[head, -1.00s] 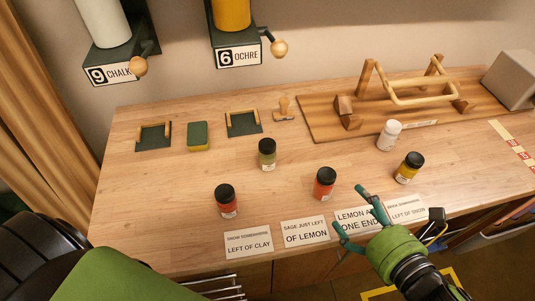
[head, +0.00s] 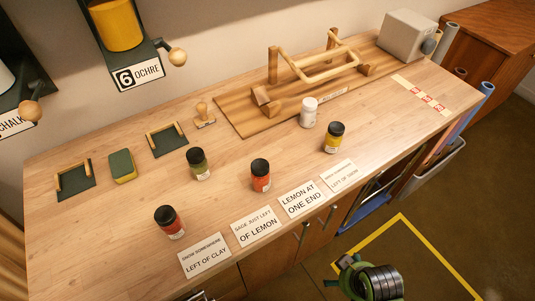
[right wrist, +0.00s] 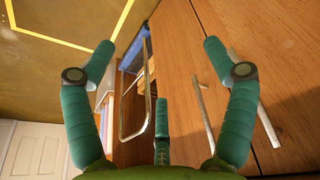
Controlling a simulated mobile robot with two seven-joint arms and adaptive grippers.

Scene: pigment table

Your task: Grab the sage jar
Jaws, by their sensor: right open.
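The sage jar (head: 198,165) is a small olive-green jar with a black lid and white label. It stands upright on the wooden table, behind and between two red-orange jars, one at front left (head: 169,222) and one to the right (head: 260,175). My right gripper (head: 340,272) is off the table's front edge, at the bottom of the head view, well apart from the jar. In the right wrist view its green fingers (right wrist: 160,60) are spread and empty, facing the wooden cabinet front. The sage jar does not show there. My left gripper is out of view.
A yellow jar (head: 333,138) and a white jar (head: 308,113) stand to the right, before a wooden rack (head: 240,118). Several label cards (head: 255,227) line the front edge. A green-and-yellow sponge (head: 122,166) lies at left. The cabinet front has metal handles (right wrist: 201,115).

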